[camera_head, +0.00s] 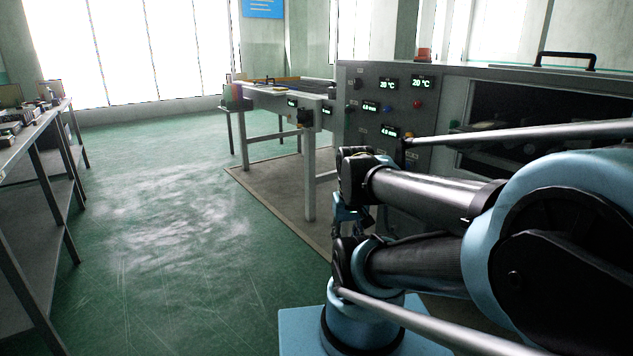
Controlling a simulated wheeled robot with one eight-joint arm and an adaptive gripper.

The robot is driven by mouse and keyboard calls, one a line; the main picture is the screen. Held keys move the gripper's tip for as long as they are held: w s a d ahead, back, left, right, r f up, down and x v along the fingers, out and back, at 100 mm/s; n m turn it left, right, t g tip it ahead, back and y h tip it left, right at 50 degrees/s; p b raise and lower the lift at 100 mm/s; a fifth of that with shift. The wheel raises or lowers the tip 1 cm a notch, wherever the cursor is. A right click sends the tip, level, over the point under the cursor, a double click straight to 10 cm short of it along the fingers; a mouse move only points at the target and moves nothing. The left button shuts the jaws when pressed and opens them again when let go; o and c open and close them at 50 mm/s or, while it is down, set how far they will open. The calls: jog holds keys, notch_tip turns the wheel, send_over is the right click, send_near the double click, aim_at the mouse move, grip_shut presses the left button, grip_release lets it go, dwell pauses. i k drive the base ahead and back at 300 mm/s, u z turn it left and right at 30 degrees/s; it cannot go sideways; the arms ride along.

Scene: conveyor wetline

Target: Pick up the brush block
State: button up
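I cannot pick out the brush block for certain in this view; the small items on the left bench and the far table are too small to tell apart. My arm is folded at the right front. Its wrist end, where my gripper (352,214) seems to hang, is partly hidden by my own links. I cannot see its fingers clearly or whether it holds anything.
A long bench (30,160) with several small items stands along the left. A conveyor table (311,150) stands at the back middle, next to a grey control cabinet (362,92) with lit displays. A brown mat (270,190) lies below it. Green floor between is clear.

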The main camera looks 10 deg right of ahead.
aim_at(423, 53)
jog(key=z, duration=0.5)
jog(key=i, duration=0.75)
jog(key=z, duration=0.4)
